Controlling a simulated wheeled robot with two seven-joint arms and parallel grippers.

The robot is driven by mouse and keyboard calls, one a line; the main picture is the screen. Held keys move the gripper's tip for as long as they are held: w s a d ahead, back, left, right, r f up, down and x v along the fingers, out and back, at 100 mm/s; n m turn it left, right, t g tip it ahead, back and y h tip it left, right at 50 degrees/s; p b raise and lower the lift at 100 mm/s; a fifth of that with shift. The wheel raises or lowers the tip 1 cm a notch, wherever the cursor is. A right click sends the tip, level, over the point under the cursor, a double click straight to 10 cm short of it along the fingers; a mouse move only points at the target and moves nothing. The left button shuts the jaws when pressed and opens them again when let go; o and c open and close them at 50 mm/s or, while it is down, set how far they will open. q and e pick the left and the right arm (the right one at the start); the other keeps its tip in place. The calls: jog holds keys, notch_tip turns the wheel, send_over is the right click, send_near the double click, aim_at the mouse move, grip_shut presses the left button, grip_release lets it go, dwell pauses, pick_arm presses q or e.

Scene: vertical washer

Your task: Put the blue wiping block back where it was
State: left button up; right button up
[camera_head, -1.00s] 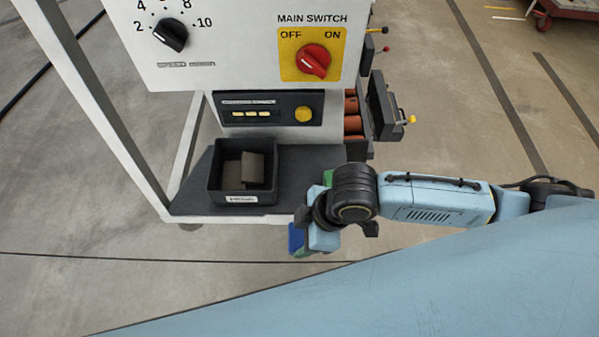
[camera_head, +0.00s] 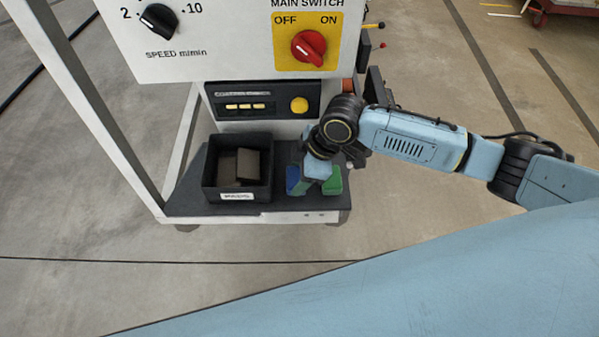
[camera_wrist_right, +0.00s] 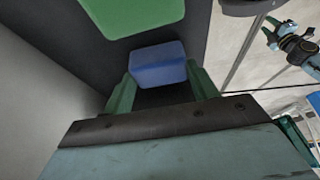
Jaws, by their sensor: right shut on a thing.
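The blue wiping block (camera_head: 294,180) is in my right gripper (camera_head: 312,184), over the right part of the dark shelf (camera_head: 290,207). In the right wrist view the blue block (camera_wrist_right: 158,64) sits between the two green fingers of the gripper (camera_wrist_right: 163,88), which is shut on it. A green block (camera_head: 333,182) is just right of the gripper; in the wrist view the green block (camera_wrist_right: 130,14) lies beyond the blue one. I cannot tell whether the blue block touches the shelf. Part of what looks like my left arm (camera_wrist_right: 298,45) shows small in the wrist view.
A black open box (camera_head: 236,197) with brown blocks (camera_head: 246,165) stands on the shelf, left of the gripper. The control panel with a red main switch (camera_head: 308,47) is above. A yellow button (camera_head: 299,105) is on the lower panel behind. A white frame post (camera_head: 85,110) stands at left.

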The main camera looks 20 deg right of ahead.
jog(key=shift+f, duration=0.1)
jog(key=o, duration=0.9)
pick_arm(q)
jog(key=shift+s+a, duration=0.2)
jog(key=shift+a, duration=0.15)
jog(key=shift+d, duration=0.15)
pick_arm(e)
jog(key=r, duration=0.1)
jog(key=d+r, duration=0.1)
jog(key=d+r+p, duration=0.1)
jog(key=shift+s+d, duration=0.15)
jog(key=shift+s, duration=0.15)
pick_arm(q)
jog(key=shift+w+d+r, duration=0.1)
jog(key=shift+d+r, duration=0.6)
jog(key=shift+d, duration=0.15)
pick_arm(e)
jog(key=s+d, duration=0.1)
jog(key=d, duration=0.2)
jog(key=s+d, duration=0.1)
jog(key=d, duration=0.3)
jog(key=s+d, duration=0.1)
jog(key=d, duration=0.2)
jog(key=shift+d, duration=0.2)
